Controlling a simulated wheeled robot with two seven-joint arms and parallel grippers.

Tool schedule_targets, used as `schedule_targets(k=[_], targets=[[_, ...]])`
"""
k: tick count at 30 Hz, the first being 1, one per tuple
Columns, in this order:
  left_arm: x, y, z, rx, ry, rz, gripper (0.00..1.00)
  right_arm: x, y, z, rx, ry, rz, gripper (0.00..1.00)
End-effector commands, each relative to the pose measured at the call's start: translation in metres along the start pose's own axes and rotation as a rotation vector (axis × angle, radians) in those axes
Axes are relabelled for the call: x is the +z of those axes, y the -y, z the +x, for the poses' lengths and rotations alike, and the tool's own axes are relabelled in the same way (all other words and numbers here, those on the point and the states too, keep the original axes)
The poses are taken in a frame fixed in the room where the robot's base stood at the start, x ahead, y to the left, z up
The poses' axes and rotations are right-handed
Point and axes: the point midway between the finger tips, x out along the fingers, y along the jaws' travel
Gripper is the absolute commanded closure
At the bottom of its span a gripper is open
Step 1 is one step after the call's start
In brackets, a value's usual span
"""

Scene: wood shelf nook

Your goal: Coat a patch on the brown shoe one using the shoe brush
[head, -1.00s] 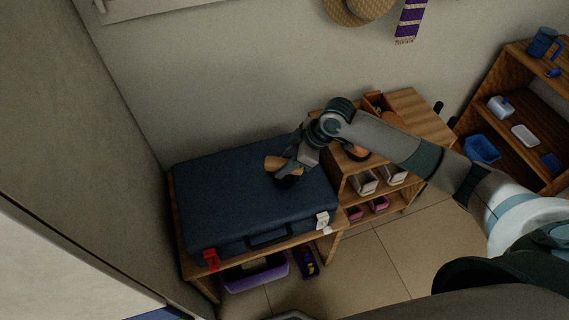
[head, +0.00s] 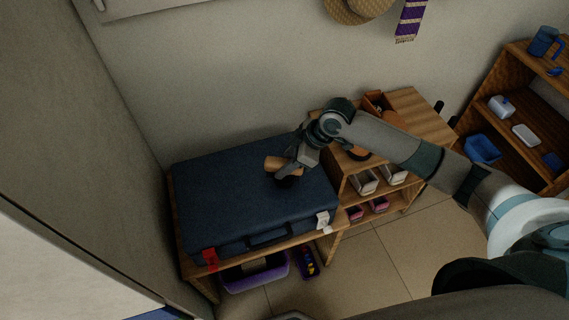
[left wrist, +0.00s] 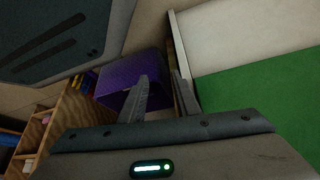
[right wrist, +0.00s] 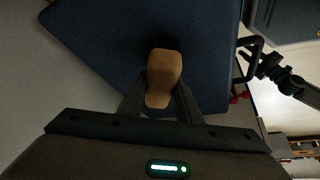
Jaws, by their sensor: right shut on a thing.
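My right gripper (head: 288,170) is shut on the shoe brush (head: 273,163), a tan wooden block, over the right part of the dark blue suitcase top. In the right wrist view the brush (right wrist: 162,75) sits between the two fingers. I cannot tell whether it touches the suitcase. A brown rounded thing (head: 359,154), perhaps the brown shoe, shows partly behind my right arm on the wooden cubby; its shape is unclear. My left gripper (left wrist: 161,76) shows only in the left wrist view, with its fingers apart and nothing between them.
The blue suitcase (head: 215,190) lies on a low wooden bench. A purple bin (head: 262,277) is under it. Another shelf (head: 480,120) is at the far right. Tiled floor is clear in front.

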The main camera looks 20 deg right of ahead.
Motion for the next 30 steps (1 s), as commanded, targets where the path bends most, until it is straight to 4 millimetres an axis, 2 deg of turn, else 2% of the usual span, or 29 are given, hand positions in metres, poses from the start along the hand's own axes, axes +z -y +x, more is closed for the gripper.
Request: schedule_targets(k=[30], targets=[[0.0022, 0.0003, 0.0026, 0.0, 0.001, 0.0, 0.71, 0.0046, 0.0002, 0.0083, 0.0, 0.0, 0.0, 0.87]])
